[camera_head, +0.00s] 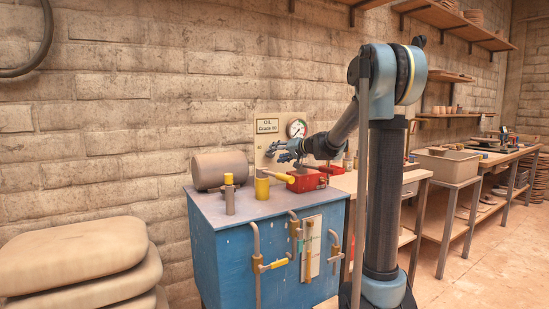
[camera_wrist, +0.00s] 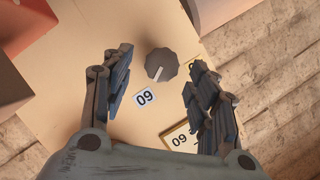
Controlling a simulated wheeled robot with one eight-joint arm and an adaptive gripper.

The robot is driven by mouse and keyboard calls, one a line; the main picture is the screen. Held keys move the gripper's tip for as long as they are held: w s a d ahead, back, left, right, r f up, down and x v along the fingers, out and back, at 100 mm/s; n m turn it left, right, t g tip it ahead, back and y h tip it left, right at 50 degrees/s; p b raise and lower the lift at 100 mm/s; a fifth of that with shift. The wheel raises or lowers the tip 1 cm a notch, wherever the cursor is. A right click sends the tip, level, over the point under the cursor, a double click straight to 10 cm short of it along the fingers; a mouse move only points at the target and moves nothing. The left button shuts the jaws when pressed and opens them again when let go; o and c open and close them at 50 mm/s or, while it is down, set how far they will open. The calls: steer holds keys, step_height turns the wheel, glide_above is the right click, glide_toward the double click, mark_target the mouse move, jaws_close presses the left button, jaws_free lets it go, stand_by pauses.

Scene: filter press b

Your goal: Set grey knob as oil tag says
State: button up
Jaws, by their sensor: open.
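The grey knob (camera_wrist: 161,65) is round with a faceted rim and sits on a beige panel (camera_wrist: 80,62). Its white pointer line slants to the lower left in the wrist view, toward a small white label (camera_wrist: 144,97) that looks like an upside-down 60. The oil tag (camera_head: 267,126) on the panel reads OIL, Grade 60; part of it shows upside down in the wrist view (camera_wrist: 180,139). My gripper (camera_wrist: 161,60) is open, with one finger on each side of the knob, apart from it. In the head view my gripper (camera_head: 281,149) is in front of the panel and hides the knob.
A pressure gauge (camera_head: 297,128) is on the panel right of the tag. A blue cabinet (camera_head: 240,262) stands below, bearing a brown cylinder (camera_head: 221,169), a yellow post (camera_head: 262,187) and a red block (camera_head: 307,180). Pipes with yellow handles (camera_head: 272,265) are on its front.

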steer(key=v, duration=0.9)
steer(key=shift+d, duration=0.1)
steer(key=s+d+f+g+h, duration=0.1)
steer(key=s+d+f+h, duration=0.4)
steer(key=s, duration=0.5)
steer(key=s+d+f+g+h, duration=0.1)
steer(key=s+d+f+h, duration=0.2)
steer(key=s+d+f, duration=0.6)
steer(key=s+d+f+g+h, duration=0.1)
steer(key=s+d+f+h, duration=0.35)
steer(key=s, duration=0.75)
steer(key=s+f+g+y, duration=0.1)
steer(key=s+f+g, duration=0.3)
steer(key=s+f, duration=0.7)
steer(key=s+a, duration=0.1)
steer(key=s, duration=0.2)
steer(key=shift+s+f+m, duration=0.15)
steer(key=shift+f+m, duration=0.15)
steer(key=shift+f, duration=0.05)
steer(key=shift+w+f+g, duration=0.2)
steer(key=shift+w+g, duration=0.1)
steer(key=shift+w, duration=0.15)
